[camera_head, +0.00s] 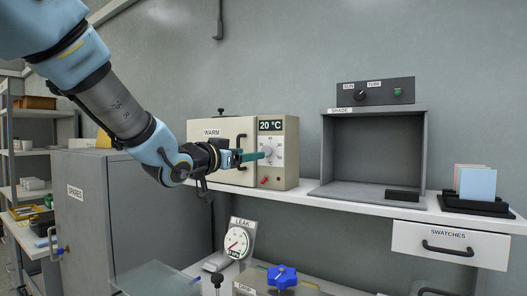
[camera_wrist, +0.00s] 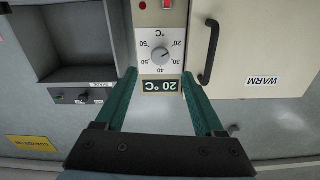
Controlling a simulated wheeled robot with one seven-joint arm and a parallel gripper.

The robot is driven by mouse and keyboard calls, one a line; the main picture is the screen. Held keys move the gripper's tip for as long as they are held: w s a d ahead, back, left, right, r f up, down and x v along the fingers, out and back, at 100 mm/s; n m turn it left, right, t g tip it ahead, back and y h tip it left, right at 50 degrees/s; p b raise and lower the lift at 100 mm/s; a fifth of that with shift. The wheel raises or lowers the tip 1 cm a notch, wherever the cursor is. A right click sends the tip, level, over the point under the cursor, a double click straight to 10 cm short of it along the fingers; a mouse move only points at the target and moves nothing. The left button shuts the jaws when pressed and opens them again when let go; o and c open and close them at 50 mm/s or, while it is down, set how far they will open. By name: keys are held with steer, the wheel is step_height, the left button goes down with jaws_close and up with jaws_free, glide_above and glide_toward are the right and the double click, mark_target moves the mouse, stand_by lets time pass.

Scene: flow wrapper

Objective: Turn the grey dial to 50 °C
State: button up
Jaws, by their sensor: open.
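The grey dial (camera_wrist: 160,55) sits on a white scale plate on the front of the cream WARM box (camera_head: 225,133). In the wrist view, which is upside down, the dial lies between and just beyond my fingertips, with no clear contact. In the head view the dial (camera_head: 267,150) is partly hidden by a finger. The display (camera_head: 270,126) above it reads 20 °C, and it also shows in the wrist view (camera_wrist: 160,86). My gripper (camera_head: 256,156) is open, with its teal fingers (camera_wrist: 160,74) pointing at the panel on either side of the dial.
A red switch (camera_head: 264,181) is below the dial. The box's black door handle (camera_wrist: 209,52) stands out close to one finger. The open SHADE booth (camera_head: 372,150) is to the right on the same shelf. A LEAK gauge (camera_head: 238,241) stands below.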

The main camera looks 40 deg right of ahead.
mark_target(268, 151)
steer(key=p+x, duration=0.2)
steer(key=x, duration=0.6)
steer(key=shift+p, duration=0.4)
steer(key=shift+w+d, duration=0.1)
steer(key=shift+d, duration=0.05)
steer(key=shift+c, duration=0.3)
jaws_close()
